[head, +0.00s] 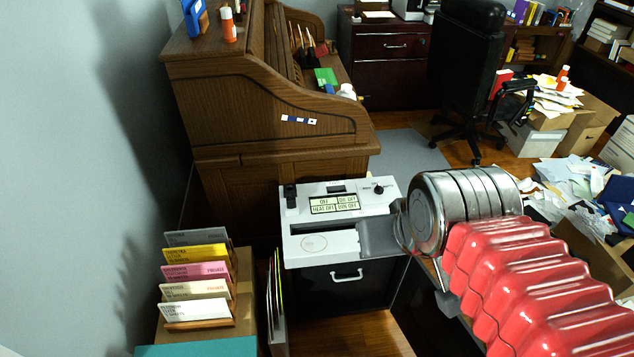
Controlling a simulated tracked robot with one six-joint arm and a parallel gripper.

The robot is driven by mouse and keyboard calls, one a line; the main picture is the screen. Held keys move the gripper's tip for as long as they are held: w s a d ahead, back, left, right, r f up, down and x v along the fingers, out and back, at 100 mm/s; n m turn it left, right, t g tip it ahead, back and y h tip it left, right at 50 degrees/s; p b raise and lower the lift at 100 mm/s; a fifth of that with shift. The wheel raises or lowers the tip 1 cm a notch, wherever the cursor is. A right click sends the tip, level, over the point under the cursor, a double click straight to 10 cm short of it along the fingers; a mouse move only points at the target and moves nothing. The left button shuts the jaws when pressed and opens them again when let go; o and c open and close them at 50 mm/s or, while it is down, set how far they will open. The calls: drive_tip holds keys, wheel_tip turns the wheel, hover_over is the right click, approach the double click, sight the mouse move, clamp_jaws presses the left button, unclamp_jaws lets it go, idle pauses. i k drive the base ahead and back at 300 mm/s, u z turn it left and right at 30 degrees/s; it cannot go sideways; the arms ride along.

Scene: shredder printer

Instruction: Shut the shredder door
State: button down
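The shredder (322,246) stands in the middle of the head view, against the brown desk. Its white top carries a label panel, a black knob and a dark grey section on the right. Below is its black front door (325,285) with a white horizontal handle (346,275). I cannot tell from this angle whether the door is fully flush. A dark panel with a pale edge shows to the right of the front, partly covered by my arm. My silver and red arm reaches in from the lower right, beside the shredder's right side.
A holder of coloured paper packs (200,285) stands at the left, with upright thin folders (275,305) beside the shredder. The roll-top desk (270,130) is behind. An office chair (470,75) and scattered papers (590,180) lie beyond. Wood floor shows before the shredder.

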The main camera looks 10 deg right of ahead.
sight(429, 332)
drive_tip(key=z, duration=0.2)
drive_tip(key=k, duration=0.85)
drive_tip(key=z, duration=0.45)
drive_tip(key=i, duration=0.5)
